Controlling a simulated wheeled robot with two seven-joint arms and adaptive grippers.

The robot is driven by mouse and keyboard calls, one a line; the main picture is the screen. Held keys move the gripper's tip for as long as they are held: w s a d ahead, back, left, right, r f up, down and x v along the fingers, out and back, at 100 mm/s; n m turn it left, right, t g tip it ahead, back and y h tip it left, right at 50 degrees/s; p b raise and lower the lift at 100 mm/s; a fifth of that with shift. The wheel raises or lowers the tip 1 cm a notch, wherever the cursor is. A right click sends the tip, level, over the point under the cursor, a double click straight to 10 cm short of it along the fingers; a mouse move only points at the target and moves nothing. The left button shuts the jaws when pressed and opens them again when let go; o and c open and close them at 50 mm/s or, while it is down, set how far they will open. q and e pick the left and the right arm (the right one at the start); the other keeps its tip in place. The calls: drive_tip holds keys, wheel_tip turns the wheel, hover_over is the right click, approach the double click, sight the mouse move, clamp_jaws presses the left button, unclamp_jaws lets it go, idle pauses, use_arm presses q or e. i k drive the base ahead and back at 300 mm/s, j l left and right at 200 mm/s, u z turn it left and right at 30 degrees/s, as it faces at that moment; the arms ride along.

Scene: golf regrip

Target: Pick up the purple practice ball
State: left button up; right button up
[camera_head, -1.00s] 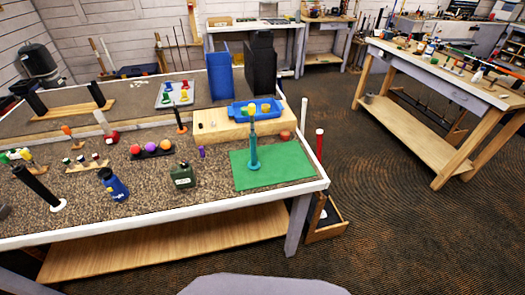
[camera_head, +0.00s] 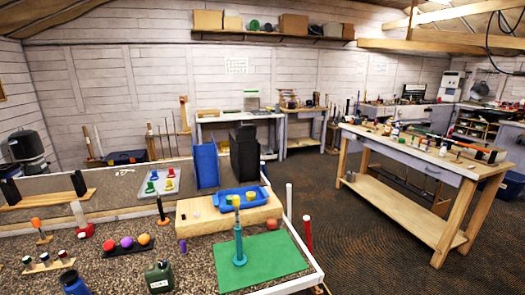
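The purple practice ball (camera_head: 126,242) sits in a dark holder (camera_head: 128,251) on the front left of the near bench. It is the middle one of a row, between a red ball (camera_head: 109,245) and an orange ball (camera_head: 144,239). Neither of my grippers shows in the head view.
A wooden platform (camera_head: 200,220) with a blue tray (camera_head: 240,201) and a green mat (camera_head: 280,252) lie farther right.

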sight(126, 242)
drive_tip(key=u, duration=1.25)
